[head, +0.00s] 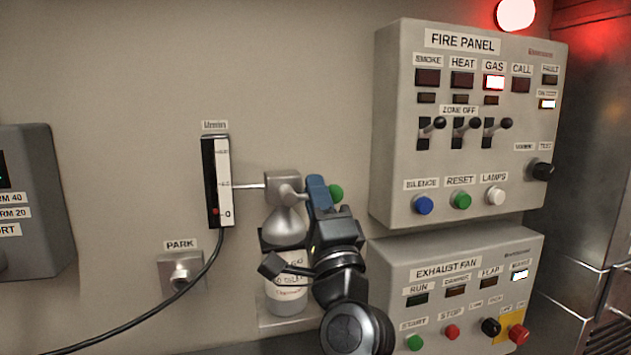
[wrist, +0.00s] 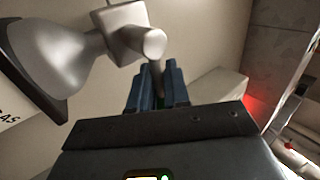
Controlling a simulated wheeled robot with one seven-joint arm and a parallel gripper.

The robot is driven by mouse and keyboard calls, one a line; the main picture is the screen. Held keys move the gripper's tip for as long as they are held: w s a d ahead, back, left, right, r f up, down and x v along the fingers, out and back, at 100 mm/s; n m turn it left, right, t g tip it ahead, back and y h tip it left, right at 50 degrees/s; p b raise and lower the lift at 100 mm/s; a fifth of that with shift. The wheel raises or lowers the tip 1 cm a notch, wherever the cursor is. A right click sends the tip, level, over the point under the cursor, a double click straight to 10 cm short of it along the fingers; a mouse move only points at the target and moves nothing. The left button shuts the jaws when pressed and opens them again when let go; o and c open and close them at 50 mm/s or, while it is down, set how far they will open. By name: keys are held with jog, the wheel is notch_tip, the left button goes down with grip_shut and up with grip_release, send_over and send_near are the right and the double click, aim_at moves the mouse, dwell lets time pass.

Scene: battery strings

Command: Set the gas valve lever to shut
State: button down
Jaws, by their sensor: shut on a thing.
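The grey gas valve (head: 282,185) sits on top of a silver, cone-necked bottle with a white label (head: 287,290). In the wrist view the valve body (wrist: 120,25) and its round stub (wrist: 153,43) show just beyond my fingers. My gripper (head: 317,183) is at the right side of the valve, its blue fingers closed on the valve lever. The lever is mostly hidden by the fingers; a green rounded end (head: 335,192) shows just right of them.
A flow gauge (head: 217,182) on the wall joins the valve by a thin pipe. A PARK socket (head: 181,271) and black hose are at left.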

jog(key=shift+d+f+m, duration=0.1)
jog(key=shift+m, duration=0.2)
jog(key=c, duration=1.3)
grip_release()
jog(key=v, duration=0.7)
jog(key=shift+s+f+b, duration=0.2)
jog(key=shift+s+b, duration=0.1)
jog(key=shift+b, duration=0.15)
